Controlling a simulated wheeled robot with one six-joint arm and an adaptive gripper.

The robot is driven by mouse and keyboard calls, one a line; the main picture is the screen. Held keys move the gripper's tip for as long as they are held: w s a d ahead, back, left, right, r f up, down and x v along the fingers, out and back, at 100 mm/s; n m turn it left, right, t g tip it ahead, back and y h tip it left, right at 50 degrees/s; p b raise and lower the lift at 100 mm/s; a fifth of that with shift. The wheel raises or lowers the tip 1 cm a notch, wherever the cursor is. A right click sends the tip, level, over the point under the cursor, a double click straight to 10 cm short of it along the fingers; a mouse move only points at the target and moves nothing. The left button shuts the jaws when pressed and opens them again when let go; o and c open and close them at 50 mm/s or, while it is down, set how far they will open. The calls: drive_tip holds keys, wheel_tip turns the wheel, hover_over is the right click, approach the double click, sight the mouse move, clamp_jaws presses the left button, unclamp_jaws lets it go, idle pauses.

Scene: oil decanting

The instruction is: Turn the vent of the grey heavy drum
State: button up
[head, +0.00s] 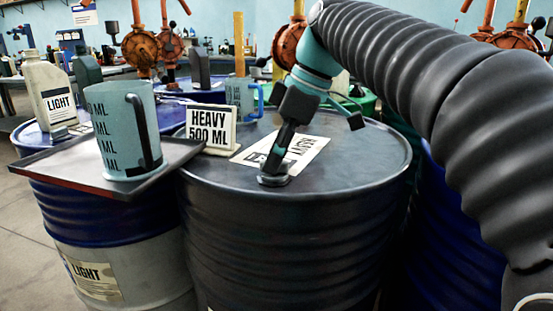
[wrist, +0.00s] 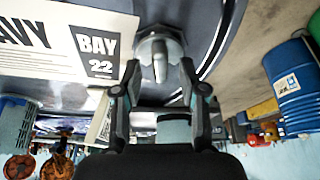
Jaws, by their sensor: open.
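The grey heavy drum (head: 300,232) stands in the middle of the head view, with a "HEAVY" label (head: 308,152) on its lid. Its vent (head: 273,181) is a small metal fitting near the lid's front edge. In the wrist view the vent (wrist: 158,48) shows a hexagonal body with a narrow tab. My gripper (wrist: 160,78) is open. Its two fingers stand left and right of the tab, and I see a gap on each side. In the head view my gripper (head: 283,150) comes down over the vent and partly hides it.
A dark tray (head: 55,160) with a measuring jug (head: 127,130) stands left on a light drum. A "HEAVY 500 ML" sign (head: 210,127) stands at the lid's left edge. Another jug (head: 243,98) is behind. Orange pumps rise at the back.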

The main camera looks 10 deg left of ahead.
drive_tip(key=shift+a+f, duration=0.1)
drive_tip(key=shift+f, duration=0.1)
clamp_jaws()
idle(0.3)
drive_tip(key=m+t, duration=0.1)
drive_tip(key=m, duration=0.3)
drive_tip(key=shift+s+m+t+p, duration=0.15)
drive_tip(key=shift+m+t+p, duration=0.15)
drive_tip(key=shift+t+p, duration=0.1)
drive_tip(key=m, duration=0.2)
drive_tip(key=m+t+h+p, duration=0.1)
drive_tip(key=m, duration=0.1)
drive_tip(key=shift+m+t, duration=0.3)
drive_tip(key=m, duration=0.2)
drive_tip(key=m+t+h, duration=0.1)
drive_tip(key=m, duration=0.1)
drive_tip(key=shift+a+h, duration=0.1)
drive_tip(key=shift+h, duration=0.2)
drive_tip(key=shift+m+h, duration=0.7)
drive_tip(key=shift+m, duration=1.7)
